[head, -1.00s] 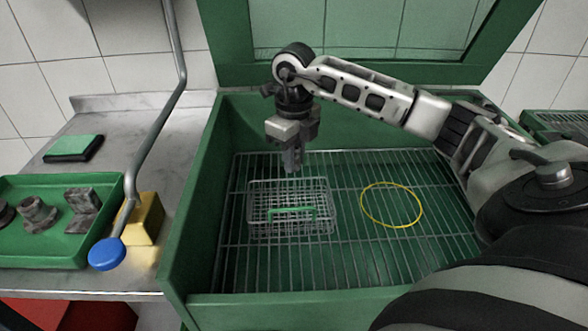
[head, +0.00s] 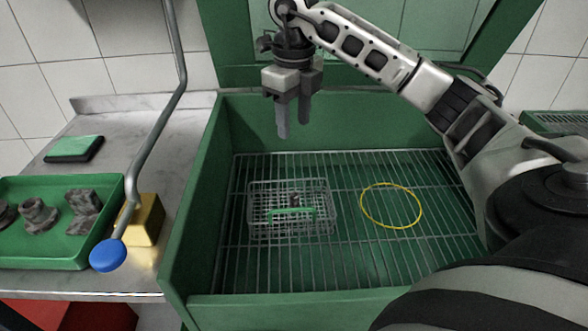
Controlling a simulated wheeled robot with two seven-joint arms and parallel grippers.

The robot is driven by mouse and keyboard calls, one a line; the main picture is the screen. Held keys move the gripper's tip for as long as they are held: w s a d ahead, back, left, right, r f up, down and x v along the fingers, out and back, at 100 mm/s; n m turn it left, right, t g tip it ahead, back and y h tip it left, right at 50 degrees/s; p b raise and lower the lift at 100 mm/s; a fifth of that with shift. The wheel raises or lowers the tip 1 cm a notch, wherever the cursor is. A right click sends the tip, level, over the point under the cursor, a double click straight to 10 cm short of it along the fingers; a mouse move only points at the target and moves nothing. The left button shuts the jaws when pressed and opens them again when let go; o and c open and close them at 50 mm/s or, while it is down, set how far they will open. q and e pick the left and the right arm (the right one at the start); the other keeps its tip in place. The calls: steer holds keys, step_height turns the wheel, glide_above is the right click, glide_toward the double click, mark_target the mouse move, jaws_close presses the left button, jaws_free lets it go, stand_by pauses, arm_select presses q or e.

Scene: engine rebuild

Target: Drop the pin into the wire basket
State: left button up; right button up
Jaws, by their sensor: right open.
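The wire basket (head: 262,228) with a green handle (head: 291,212) stands on the rack inside the green washer tub. A small dark grey piece, likely the pin (head: 295,199), shows inside the basket near its middle, partly behind the wires and handle. My right gripper (head: 293,130) hangs above and behind the basket, fingers pointing down, open with a gap between them and nothing in it. My left gripper is not in view.
A yellow ring (head: 391,206) lies on the wire rack (head: 350,260) right of the basket. On the left bench are a green tray (head: 85,248) with metal parts, a yellow block (head: 146,219) and a green-topped pad (head: 74,148). A lever with a blue knob (head: 108,255) hangs in front.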

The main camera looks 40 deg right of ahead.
step_height(320, 180, up, 6)
steer(key=p, duration=0.2)
steer(key=shift+r, duration=0.25)
